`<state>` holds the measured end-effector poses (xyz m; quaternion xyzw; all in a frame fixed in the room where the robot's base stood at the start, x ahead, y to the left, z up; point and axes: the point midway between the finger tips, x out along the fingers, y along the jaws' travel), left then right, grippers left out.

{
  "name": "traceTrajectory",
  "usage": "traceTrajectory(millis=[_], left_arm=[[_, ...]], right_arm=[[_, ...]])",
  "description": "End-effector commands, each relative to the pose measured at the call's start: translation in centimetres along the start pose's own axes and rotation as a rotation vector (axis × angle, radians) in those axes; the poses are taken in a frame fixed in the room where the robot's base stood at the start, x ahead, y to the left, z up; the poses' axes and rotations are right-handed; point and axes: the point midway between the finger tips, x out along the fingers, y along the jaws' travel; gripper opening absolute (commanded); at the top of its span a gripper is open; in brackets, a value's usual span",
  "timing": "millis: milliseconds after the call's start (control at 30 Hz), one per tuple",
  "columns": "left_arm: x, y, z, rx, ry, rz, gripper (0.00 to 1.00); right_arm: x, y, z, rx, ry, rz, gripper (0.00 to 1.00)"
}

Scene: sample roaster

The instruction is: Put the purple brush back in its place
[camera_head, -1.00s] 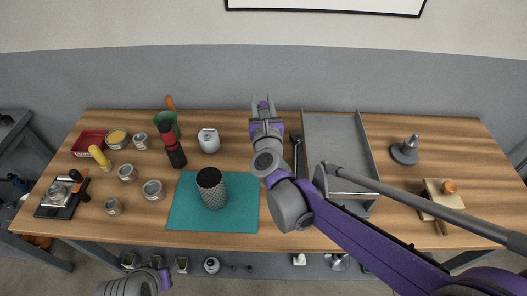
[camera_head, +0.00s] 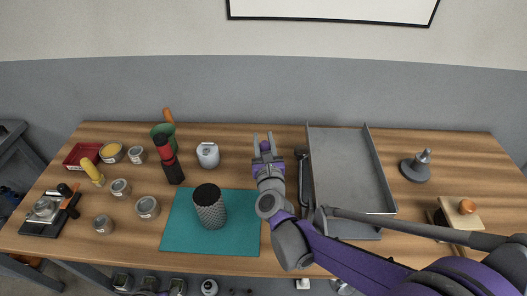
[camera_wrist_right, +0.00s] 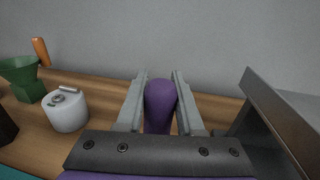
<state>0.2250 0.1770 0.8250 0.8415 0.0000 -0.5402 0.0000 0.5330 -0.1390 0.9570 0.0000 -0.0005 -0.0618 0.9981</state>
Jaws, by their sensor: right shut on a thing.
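The purple brush (camera_head: 265,147) shows as a small purple piece between the fingers of my right gripper (camera_head: 263,140). In the right wrist view the brush (camera_wrist_right: 160,101) is a rounded purple form between the two grey fingers, and my right gripper (camera_wrist_right: 160,88) is shut on it. Its lower part is hidden by the gripper body. The gripper is over the back middle of the table, left of the grey metal tray (camera_head: 347,165). My left gripper is not in view.
A white canister (camera_head: 208,155) and a green funnel-shaped vessel (camera_head: 166,132) stand to the left. A dark textured cylinder (camera_head: 209,207) stands on a teal mat (camera_head: 180,235). A dark-handled tool (camera_head: 303,178) lies along the tray's left side. A grey stand (camera_head: 415,168) is at the right.

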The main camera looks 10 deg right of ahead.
Motion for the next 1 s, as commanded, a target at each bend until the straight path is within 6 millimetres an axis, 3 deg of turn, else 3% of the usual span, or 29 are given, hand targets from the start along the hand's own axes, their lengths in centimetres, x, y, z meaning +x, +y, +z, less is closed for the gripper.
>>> traceTrajectory(millis=[267, 667, 700, 867, 1000], left_arm=[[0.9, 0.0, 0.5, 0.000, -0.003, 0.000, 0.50], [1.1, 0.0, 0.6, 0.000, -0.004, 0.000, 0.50], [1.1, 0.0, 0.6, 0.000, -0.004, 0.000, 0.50], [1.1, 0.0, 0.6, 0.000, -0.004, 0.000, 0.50], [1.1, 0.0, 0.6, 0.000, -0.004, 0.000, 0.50]], right_arm=[[0.0, 0.0, -3.6, -0.002, 0.000, 0.000, 0.00], [0.0, 0.0, -4.1, -0.001, 0.000, 0.000, 0.00], [0.0, 0.0, -4.1, -0.001, 0.000, 0.000, 0.40], [0.0, 0.0, -4.1, -0.001, 0.000, 0.000, 0.66], [0.0, 0.0, -4.0, -0.001, 0.000, 0.000, 0.66]])
